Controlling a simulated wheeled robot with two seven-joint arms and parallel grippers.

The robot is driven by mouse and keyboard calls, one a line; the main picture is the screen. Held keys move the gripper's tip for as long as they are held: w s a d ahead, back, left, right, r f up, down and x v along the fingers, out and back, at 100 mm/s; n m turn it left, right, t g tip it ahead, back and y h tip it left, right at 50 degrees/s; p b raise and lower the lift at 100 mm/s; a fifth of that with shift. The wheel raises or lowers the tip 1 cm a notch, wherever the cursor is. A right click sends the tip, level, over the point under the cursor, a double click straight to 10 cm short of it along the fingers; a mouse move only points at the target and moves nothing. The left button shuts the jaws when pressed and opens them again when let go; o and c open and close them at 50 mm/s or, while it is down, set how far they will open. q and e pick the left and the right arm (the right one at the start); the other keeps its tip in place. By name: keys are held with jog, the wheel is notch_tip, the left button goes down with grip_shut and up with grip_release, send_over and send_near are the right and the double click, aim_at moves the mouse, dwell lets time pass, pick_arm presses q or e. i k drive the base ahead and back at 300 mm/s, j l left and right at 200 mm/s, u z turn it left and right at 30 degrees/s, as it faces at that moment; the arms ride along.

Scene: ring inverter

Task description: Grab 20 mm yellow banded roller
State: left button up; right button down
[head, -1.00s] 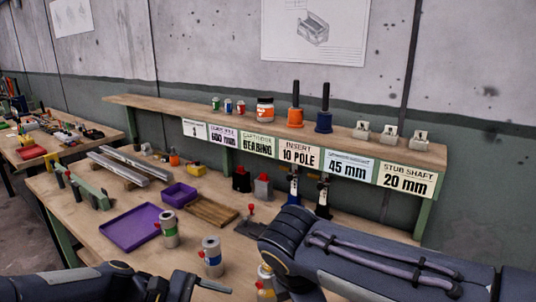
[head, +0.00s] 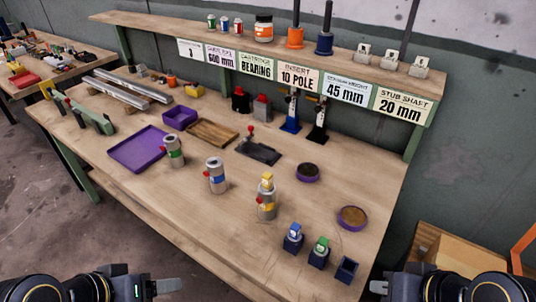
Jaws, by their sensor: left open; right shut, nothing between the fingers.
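A small yellow-banded roller (head: 267,181) stands on top of a grey cylinder with a yellow band (head: 267,207) and a red knob, right of the bench's middle. Two similar small pieces, one blue (head: 294,231) and one green (head: 321,245), sit in dark blue holders at the front right. A third dark holder (head: 347,269) beside them looks empty. My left gripper (head: 168,285) is open at the bottom edge, left of centre, in front of the bench and far from the roller. My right gripper (head: 380,286) is shut and empty at the bottom right, off the bench's front.
Grey cylinders with blue (head: 217,175) and green (head: 174,151) bands stand left of the roller. Two round purple dishes (head: 352,217) lie to its right. A purple tray (head: 137,151) is further left. A labelled shelf (head: 275,50) runs along the back.

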aim_at(266, 209)
jog(key=k+j+z, duration=0.1)
jog(key=j, duration=0.2)
jog(key=k+j, duration=0.1)
jog(key=j, duration=0.25)
jog(key=k+j+z, duration=0.15)
jog(key=j, duration=0.15)
jog(key=i+j+z, duration=0.1)
jog(key=i+j, duration=0.15)
jog(key=j, duration=0.15)
jog(key=i+j+z, duration=0.15)
jog(key=j, duration=0.25)
jog(key=i+j+z, duration=0.1)
jog(key=i+j, duration=0.4)
jog(key=i+z, duration=0.05)
